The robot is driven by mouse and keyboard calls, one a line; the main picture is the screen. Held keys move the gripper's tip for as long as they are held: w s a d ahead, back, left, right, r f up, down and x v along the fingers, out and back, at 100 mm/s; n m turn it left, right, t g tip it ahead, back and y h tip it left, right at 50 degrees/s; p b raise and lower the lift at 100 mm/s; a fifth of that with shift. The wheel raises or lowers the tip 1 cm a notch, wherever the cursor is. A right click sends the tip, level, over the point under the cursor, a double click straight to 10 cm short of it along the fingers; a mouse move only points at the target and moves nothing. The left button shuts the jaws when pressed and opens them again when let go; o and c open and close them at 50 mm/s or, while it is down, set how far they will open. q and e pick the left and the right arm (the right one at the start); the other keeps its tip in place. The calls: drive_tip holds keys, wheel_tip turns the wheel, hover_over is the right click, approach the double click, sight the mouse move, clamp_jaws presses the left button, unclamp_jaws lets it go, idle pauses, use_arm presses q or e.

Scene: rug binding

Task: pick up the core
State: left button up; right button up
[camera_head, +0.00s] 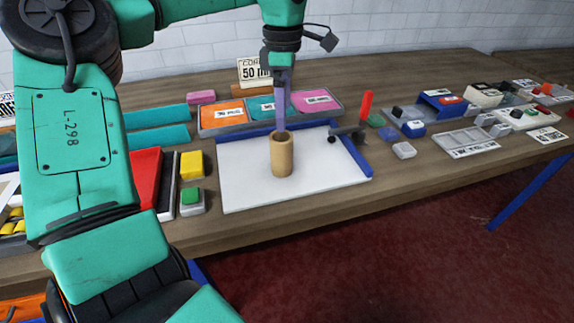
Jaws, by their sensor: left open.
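The core (281,158), a tan hollow cylinder, stands upright on a white board (240,185) with blue edging. My left gripper (281,120) points down directly above the core and is open. Its purple-grey fingers show nearly edge-on, one in line with the other. My right gripper is not in view.
A red-handled tool (364,112) stands by the board's right edge. Trays with orange, teal and pink items (265,107) lie behind. Yellow and green blocks (190,180) sit to the left. The board's right half is clear.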

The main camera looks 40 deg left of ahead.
use_arm(q)
drive_tip(key=p, duration=0.1)
hover_over(282, 154)
drive_tip(key=w+a, duration=0.1)
drive_tip(key=w, duration=0.1)
wheel_tip(282, 154, down, 6)
drive_tip(key=f, duration=0.2)
drive_tip(key=f+p, duration=0.1)
drive_tip(key=f, duration=0.2)
drive_tip(key=a+f+p, duration=0.1)
drive_tip(key=f, duration=0.1)
drive_tip(key=shift+f, duration=0.35)
drive_tip(key=shift+d, duration=0.1)
drive_tip(key=c, duration=1.4)
clamp_jaws()
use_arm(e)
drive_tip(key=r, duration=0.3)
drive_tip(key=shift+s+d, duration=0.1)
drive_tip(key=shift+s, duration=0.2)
use_arm(q)
drive_tip(key=shift+r, duration=0.15)
